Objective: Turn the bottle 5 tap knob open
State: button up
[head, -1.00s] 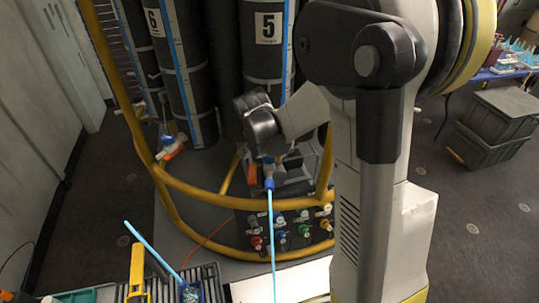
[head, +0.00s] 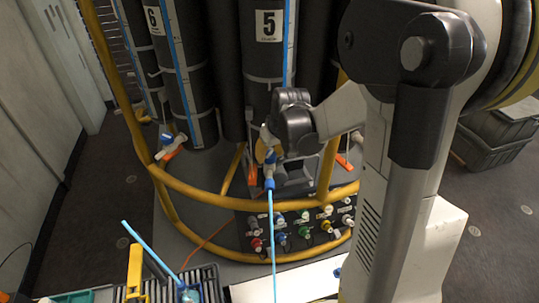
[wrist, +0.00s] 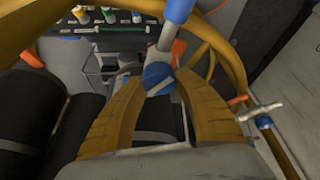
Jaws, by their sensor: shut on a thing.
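Bottle 5 (head: 256,68), a dark cylinder with a white "5" label, stands upright at the back. Its tap, with a blue fitting (head: 269,172) and a light-blue tube running down from it, is low in front of the bottle. An orange handle (head: 253,176) shows beside it. In the wrist view a blue knob (wrist: 158,72) on the tap's metal body sits between the two tan fingers of my gripper (wrist: 158,84). My gripper (head: 264,152) is shut on this knob, reaching in from the right in the head view. The fingers hide part of the tap.
A yellow rail (head: 205,197) curves around the bottles, close below the tap. A panel with coloured knobs (head: 300,230) is below it. Bottle 6's tap has an orange handle (head: 172,153). A neighbouring tap (wrist: 264,110) is near the right finger in the wrist view.

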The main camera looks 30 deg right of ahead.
jog(key=shift+n+y, duration=0.4)
jog(key=shift+n, duration=0.7)
jog(key=o, duration=1.2)
jog(key=v, duration=1.2)
